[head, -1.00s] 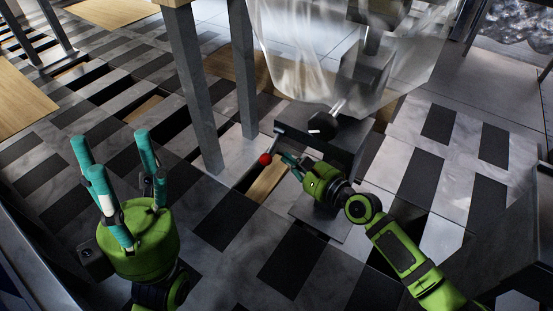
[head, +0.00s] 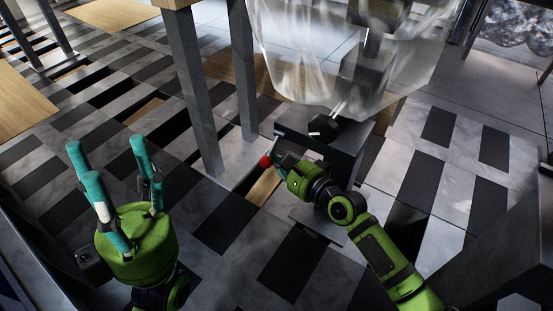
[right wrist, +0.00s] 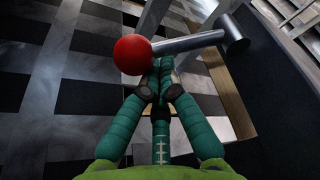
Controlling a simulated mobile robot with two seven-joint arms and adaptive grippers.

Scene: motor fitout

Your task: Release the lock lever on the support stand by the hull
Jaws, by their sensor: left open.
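The lock lever has a red ball knob (head: 266,161) on a short metal rod, at the left side of the dark support stand (head: 345,140). In the right wrist view the red knob (right wrist: 132,55) and grey rod (right wrist: 190,42) lie across the top, just by my fingertips. My right gripper (head: 281,167) is beside the knob. Its teal fingers (right wrist: 160,82) come together in the wrist view, with no object seen between them. Whether they touch the knob or rod is unclear. My left gripper (head: 110,160) is open and empty at the left, fingers up.
The pale translucent hull (head: 345,60) hangs over the stand. Grey table legs (head: 195,90) stand left of the lever. A dark handle with a black knob (head: 323,127) is on top of the stand. Checkered floor is open between my grippers.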

